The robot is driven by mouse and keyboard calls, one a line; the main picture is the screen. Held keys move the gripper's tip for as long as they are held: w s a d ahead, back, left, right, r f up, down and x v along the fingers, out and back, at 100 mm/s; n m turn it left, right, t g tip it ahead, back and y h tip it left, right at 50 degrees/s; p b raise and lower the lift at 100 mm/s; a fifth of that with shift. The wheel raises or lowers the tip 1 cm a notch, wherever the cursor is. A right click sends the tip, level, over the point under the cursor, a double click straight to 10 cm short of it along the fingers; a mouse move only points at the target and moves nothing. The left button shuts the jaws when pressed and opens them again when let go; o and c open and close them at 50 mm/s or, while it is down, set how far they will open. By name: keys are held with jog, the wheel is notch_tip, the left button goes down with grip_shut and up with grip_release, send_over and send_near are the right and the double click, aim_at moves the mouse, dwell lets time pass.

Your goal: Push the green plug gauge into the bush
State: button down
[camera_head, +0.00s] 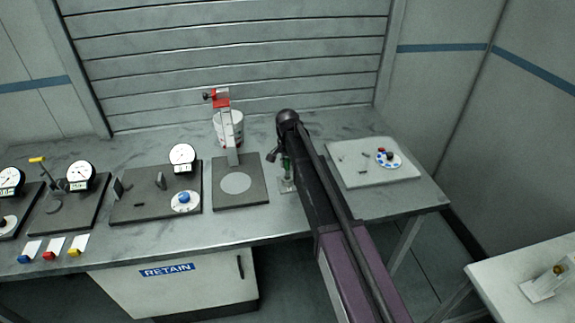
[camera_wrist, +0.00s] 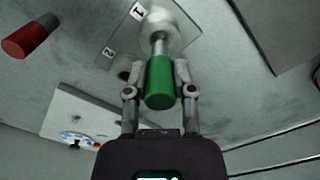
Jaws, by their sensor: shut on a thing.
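The green plug gauge (camera_wrist: 160,82) is between the two fingers of my gripper (camera_wrist: 160,85), which is shut on its green handle. Its metal end points away from my wrist at a pale round bush (camera_wrist: 176,34) on a small grey plate (camera_wrist: 113,52) with tags. One tag reads 1. I cannot tell whether the metal end is inside the bush or only in front of it. A darker round hole (camera_wrist: 125,73) shows near the other tag. In the head view the green gauge (camera_head: 286,164) is small and partly hidden by my arm, above the small plate (camera_head: 287,186).
A red and dark cylinder (camera_wrist: 30,37) shows in the wrist view. A red-topped stand (camera_head: 221,100) on a dark base (camera_head: 240,201) is left of my gripper. A pale board (camera_head: 350,178) with small parts and a blue-spotted dish (camera_head: 389,159) is right.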

aim_at(288, 175)
jog(key=shift+f+b, duration=2.1)
dwell(0.4)
jog(key=shift+c, duration=1.9)
grip_release()
jog(key=shift+r, duration=0.1)
jog(key=shift+r, duration=0.1)
notch_tip(288, 175, up, 10)
jog(key=p, duration=1)
jog(key=shift+f, duration=0.2)
jog(key=s+d+f+n+b, duration=0.2)
jog(key=s+d+n, duration=0.3)
jog(key=s+d, duration=1.8)
jog(key=s+b, duration=0.1)
jog(key=s, duration=0.2)
jog(key=shift+d+f+n, duration=0.3)
jog(key=shift+f+n, duration=0.1)
jog(key=shift+w, duration=0.1)
